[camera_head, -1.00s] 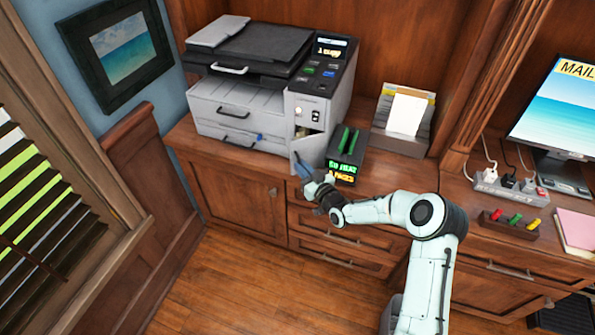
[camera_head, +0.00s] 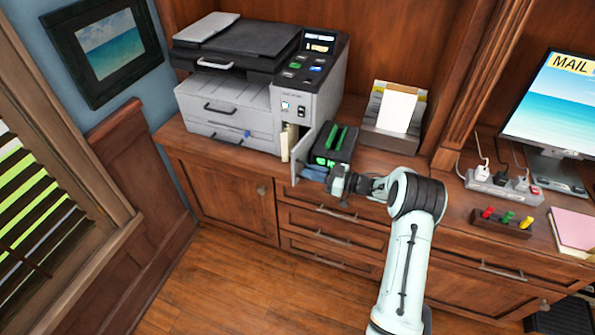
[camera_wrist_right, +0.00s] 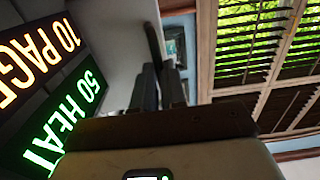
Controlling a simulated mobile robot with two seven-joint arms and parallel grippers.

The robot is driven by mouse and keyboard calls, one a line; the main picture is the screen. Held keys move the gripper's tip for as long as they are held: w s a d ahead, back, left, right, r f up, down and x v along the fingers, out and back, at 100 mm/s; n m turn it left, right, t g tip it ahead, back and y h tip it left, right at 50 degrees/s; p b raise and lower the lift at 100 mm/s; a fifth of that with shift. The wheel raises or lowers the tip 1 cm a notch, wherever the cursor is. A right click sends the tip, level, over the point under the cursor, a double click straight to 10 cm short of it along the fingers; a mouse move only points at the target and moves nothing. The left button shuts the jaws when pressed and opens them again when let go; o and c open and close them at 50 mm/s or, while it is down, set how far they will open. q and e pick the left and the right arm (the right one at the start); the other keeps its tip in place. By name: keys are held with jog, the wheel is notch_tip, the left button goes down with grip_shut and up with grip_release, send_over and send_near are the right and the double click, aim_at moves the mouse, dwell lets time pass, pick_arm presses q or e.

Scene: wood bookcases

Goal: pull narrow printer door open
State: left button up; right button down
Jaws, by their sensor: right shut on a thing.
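The grey printer (camera_head: 222,104) stands on the wooden cabinet top. Its narrow door (camera_head: 303,156) on the front right is swung outward, and a cream-coloured part shows in the opening behind it. My right gripper (camera_head: 314,173) is at the door's free edge, shut on the door's dark handle. In the right wrist view, the gripper's dark fingers (camera_wrist_right: 159,88) close around the handle (camera_wrist_right: 154,45) beside the grey door panel (camera_wrist_right: 105,35). The exact contact is partly hidden. My left gripper is in neither view.
A dark box with green parts (camera_head: 333,140) stands just right of the open door. A grey paper holder (camera_head: 396,120) is farther right, then a power strip (camera_head: 505,187) and a monitor (camera_head: 560,110). Drawers lie below; the floor in front is clear.

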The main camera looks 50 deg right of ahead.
jog(key=shift+s+d, duration=0.4)
jog(key=shift+s, duration=0.1)
jog(key=shift+r, duration=0.1)
jog(key=c, duration=1.2)
grip_release()
jog(key=shift+d, duration=0.15)
jog(key=v, duration=1.3)
jog(key=shift+s+b, duration=0.15)
jog(key=shift+b, duration=0.2)
